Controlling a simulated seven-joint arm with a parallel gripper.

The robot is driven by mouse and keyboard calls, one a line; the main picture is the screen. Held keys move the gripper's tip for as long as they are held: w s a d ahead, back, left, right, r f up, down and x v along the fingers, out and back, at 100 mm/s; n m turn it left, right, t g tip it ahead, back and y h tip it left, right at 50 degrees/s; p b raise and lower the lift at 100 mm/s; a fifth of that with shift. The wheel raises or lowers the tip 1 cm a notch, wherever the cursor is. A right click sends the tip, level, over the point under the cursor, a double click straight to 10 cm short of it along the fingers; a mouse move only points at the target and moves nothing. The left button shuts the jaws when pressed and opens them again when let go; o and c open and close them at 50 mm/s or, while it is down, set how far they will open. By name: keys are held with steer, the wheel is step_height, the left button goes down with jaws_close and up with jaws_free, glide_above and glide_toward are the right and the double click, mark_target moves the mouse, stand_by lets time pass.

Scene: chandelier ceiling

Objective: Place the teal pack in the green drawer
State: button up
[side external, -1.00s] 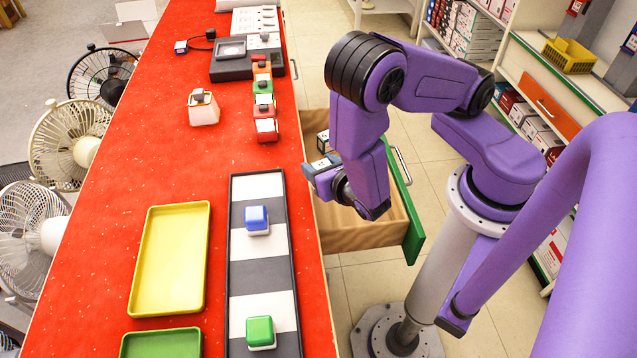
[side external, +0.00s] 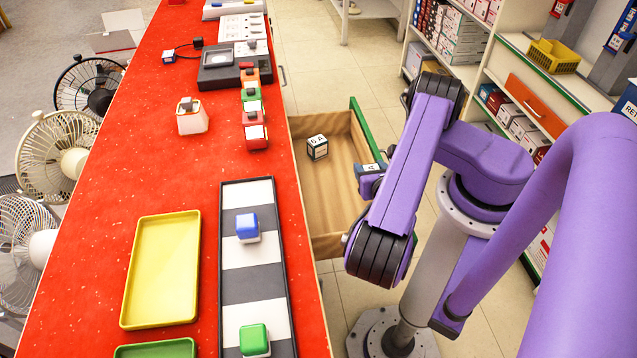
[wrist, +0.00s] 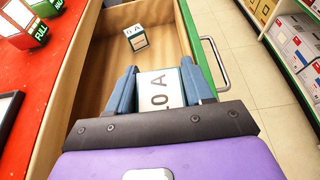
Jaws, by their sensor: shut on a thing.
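The green drawer (side external: 357,120) stands open from the red counter, with a green front and wooden inside; it also shows in the wrist view (wrist: 197,45). My gripper (wrist: 162,84) is shut on a white-faced pack with dark teal edges and "0 A" lettering, the teal pack (wrist: 158,92). In the side view my gripper (side external: 371,178) is at the drawer's front side, and the arm hides part of the pack. In the wrist view the pack appears above the drawer, near its front. Its height above the floor of the drawer is unclear.
A similar lettered box (side external: 317,147) lies inside the drawer toward the far end. The drawer's metal handle (wrist: 215,62) is beside my gripper. The counter holds a yellow tray (side external: 160,270), a striped board (side external: 255,278) with blue and green blocks. Much of the drawer floor is clear.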

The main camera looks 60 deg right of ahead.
steer(key=shift+w+d+f, duration=0.15)
steer(key=shift+w+f, duration=0.1)
steer(key=shift+w, duration=0.35)
glide_above(330, 189)
steer(key=shift+f, duration=6.25)
steer(key=o, duration=1)
steer(key=shift+f, duration=0.1)
steer(key=shift+o, duration=0.2)
